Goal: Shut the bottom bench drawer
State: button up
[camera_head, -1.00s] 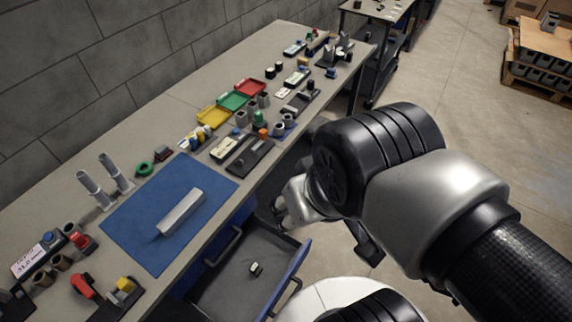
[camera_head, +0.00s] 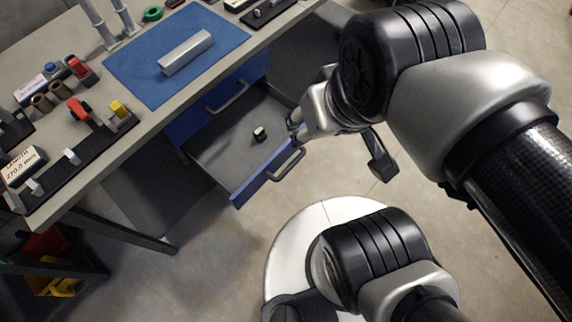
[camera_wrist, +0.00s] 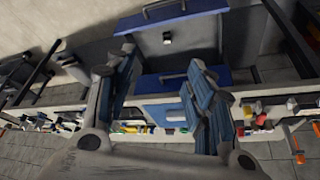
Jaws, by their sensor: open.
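The bottom bench drawer stands pulled out, with its blue front (camera_head: 256,174) and bar handle (camera_head: 287,164) facing the room. Its grey tray (camera_head: 226,150) is bare except for a small black-and-white item (camera_head: 260,134). Above it, a shut blue drawer (camera_head: 205,108) has its own handle (camera_head: 228,98). My gripper (camera_head: 294,126) appears near the far end of the open drawer's front; contact cannot be told. In the wrist view my gripper (camera_wrist: 160,88) has its fingers wide apart and empty. The open drawer's front (camera_wrist: 170,17) lies beyond them there.
The bench top holds a blue mat (camera_head: 139,83) with a metal bar (camera_head: 186,52), and a dark fixture strip (camera_head: 85,158) at its front edge. A dark shelf with red and yellow bins (camera_head: 54,280) stands lower left. The floor before the drawer is partly clear.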

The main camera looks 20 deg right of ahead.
aim_at(226, 148)
jog(key=k+j+z, duration=0.1)
jog(key=j, duration=0.3)
jog(key=k+j+z, duration=0.1)
jog(key=k+j, duration=0.15)
jog(key=j, duration=0.2)
jog(key=k+j, duration=0.15)
jog(key=j, duration=0.2)
jog(key=j+z, duration=0.05)
